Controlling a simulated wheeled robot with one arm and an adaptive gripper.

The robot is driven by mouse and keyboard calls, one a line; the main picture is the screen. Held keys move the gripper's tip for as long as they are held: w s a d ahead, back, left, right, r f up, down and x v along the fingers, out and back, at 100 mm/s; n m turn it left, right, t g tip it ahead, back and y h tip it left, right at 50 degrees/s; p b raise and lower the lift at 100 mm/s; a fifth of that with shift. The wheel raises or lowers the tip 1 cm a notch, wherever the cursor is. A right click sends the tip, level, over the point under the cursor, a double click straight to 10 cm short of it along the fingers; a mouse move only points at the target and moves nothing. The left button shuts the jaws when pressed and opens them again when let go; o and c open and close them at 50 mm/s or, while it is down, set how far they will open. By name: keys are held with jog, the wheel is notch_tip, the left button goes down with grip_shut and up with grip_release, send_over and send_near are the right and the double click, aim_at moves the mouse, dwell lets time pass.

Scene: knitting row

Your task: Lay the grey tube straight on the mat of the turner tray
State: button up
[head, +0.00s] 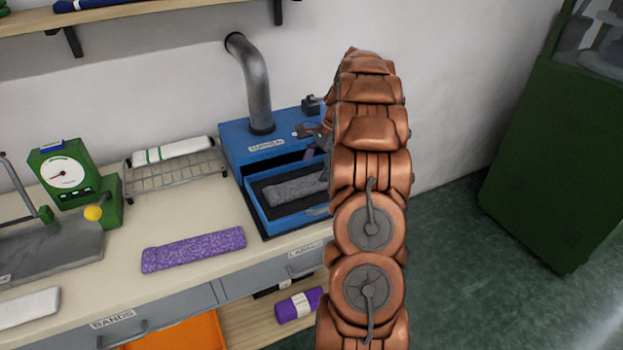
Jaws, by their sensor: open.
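The grey tube (296,187) lies in the pulled-out blue turner tray (292,222), on its dark mat (268,210). The tube runs across the tray, roughly along its front edge; its right end is hidden behind my arm. My gripper (318,140) is open at the tray's back right, above and behind the tube's right end. It is mostly hidden by my copper arm, and I see no tube between its visible parts. I cannot tell whether a finger touches the tube.
The blue turner housing (262,150) with a grey pipe (252,85) stands behind the tray. A purple tube (194,249) lies on the bench to the left. A wire rack (175,172) holds a white roll (172,151). Bare bench top lies between the rack and the purple tube.

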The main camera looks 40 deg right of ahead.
jog(key=b+v, duration=0.1)
jog(key=v, duration=0.7)
jog(key=shift+b, duration=0.3)
jog(key=shift+r, duration=0.1)
jog(key=s+a+r+n+g+h, duration=0.15)
jog(key=a+n, duration=0.25)
jog(key=a, duration=0.6)
jog(key=s+a+r+n, duration=0.2)
jog(key=s+a+n, duration=0.1)
jog(key=a, duration=0.6)
jog(key=s+a+r+n+g, duration=0.15)
jog(key=a+n, duration=0.25)
jog(key=a, duration=0.6)
jog(key=s+a+f+n+h, duration=0.1)
jog(key=s+a+f+n, duration=0.1)
jog(key=s, duration=0.5)
jog(key=s+a+f+n+h, duration=0.1)
jog(key=s+a+f+n, duration=0.1)
jog(key=s+a+n, duration=0.3)
jog(key=s+a+f+n+h, duration=0.1)
jog(key=s+a+f+n, duration=0.2)
jog(key=s, duration=0.8)
jog(key=shift+s+a+n, duration=0.15)
jog(key=shift+a+n, duration=0.25)
jog(key=shift+a, duration=0.3)
